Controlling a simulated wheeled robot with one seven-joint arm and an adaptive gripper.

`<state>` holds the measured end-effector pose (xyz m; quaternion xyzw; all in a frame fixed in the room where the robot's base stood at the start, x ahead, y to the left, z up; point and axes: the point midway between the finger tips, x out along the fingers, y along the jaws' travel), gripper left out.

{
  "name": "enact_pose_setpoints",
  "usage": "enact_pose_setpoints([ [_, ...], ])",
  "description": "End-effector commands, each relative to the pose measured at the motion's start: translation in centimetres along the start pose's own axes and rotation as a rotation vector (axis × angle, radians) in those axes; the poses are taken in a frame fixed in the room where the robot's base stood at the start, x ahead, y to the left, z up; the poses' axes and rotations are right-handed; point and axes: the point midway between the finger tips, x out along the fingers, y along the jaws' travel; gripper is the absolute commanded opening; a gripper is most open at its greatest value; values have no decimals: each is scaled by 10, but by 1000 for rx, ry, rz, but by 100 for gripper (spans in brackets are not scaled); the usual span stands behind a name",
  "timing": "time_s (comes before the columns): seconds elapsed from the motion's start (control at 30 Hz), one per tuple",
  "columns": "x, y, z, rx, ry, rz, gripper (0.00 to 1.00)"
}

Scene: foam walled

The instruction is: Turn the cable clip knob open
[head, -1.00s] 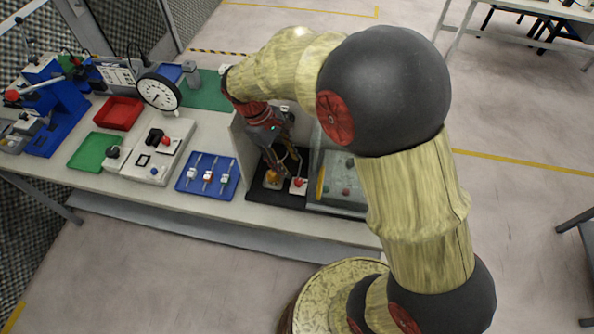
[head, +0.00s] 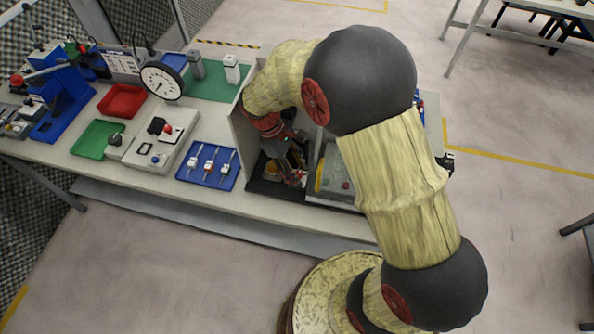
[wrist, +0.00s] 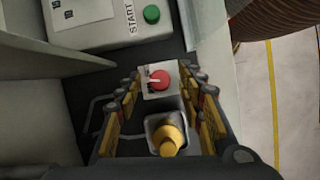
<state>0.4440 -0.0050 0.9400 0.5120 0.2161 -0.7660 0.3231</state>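A red round knob (wrist: 159,79) with a white pointer sits on a small pale block (wrist: 152,94) with dark marks beside the knob. It appears to be the cable clip knob. My gripper (wrist: 166,84) is open, its two fingers on either side of the block, with nothing gripped. I cannot tell whether the fingers touch it. A yellow knob-like part (wrist: 172,139) in a square metal holder lies nearer the wrist camera, between the fingers. In the head view my gripper (head: 294,178) is low inside the walled bay and hides most of the red knob.
A grey wall (head: 243,140) bounds the bay on the left. A box with a green START button (wrist: 152,14) lies beyond the knob. A blue tray (head: 207,167) lies outside the wall.

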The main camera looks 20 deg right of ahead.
Motion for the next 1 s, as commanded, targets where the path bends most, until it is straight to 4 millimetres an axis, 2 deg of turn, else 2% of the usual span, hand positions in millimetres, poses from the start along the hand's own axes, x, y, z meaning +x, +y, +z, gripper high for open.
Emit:
enact_pose_setpoints([
  [0.2, 0, 0, 0, 0, 0, 0, 38],
  [0.87, 0, 0, 0, 1, 0, 0, 1],
  [1.0, 0, 0, 0, 0, 0, 0, 0],
])
